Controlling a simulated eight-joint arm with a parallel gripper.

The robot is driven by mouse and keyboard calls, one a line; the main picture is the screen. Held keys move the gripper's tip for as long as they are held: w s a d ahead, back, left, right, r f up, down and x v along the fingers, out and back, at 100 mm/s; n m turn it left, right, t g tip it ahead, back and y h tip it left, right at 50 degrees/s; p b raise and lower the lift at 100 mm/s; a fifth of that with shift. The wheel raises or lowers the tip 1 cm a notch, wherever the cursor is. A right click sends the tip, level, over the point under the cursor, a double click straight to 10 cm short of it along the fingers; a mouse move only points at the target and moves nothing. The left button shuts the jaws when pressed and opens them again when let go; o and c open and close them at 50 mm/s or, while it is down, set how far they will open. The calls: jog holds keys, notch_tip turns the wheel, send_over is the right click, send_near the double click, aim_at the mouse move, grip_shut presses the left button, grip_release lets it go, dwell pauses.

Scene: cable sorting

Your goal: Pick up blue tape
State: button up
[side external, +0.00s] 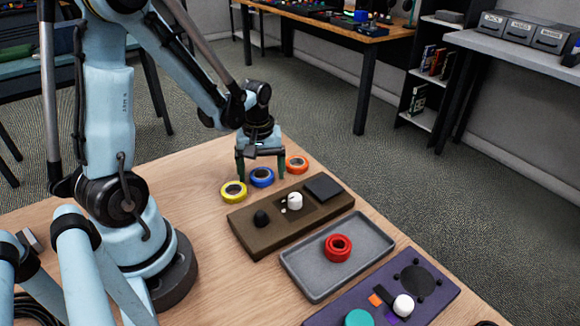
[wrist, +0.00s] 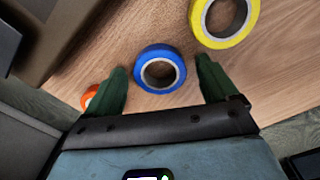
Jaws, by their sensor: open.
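The blue tape (side external: 262,177) is a roll lying flat on the wooden table, between a yellow roll and an orange roll. My gripper (side external: 260,178) is right at it, fingers pointing down, open and spread to either side of the roll. In the wrist view the blue tape (wrist: 159,69) sits between the two green fingers of my gripper (wrist: 162,85), with a gap on each side. I cannot tell the exact height of the fingertips above the table.
Yellow tape (side external: 234,191) lies left of the blue roll and orange tape (side external: 297,164) right of it, close to a finger. A brown board (side external: 262,236) stands in front. A grey tray (side external: 300,276) holds red tape (side external: 338,248). A purple board (side external: 437,290) lies beyond.

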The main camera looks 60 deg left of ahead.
jog(key=shift+c, duration=0.2)
jog(key=c, duration=1.1)
jog(key=shift+r, duration=0.15)
jog(key=shift+r, duration=0.55)
notch_tip(320, 180, up, 2)
jog(key=shift+r, duration=0.25)
jog(key=s+d+r, duration=0.2)
jog(key=d+r, duration=0.5)
jog(key=d, duration=0.4)
jog(key=shift+d, duration=0.25)
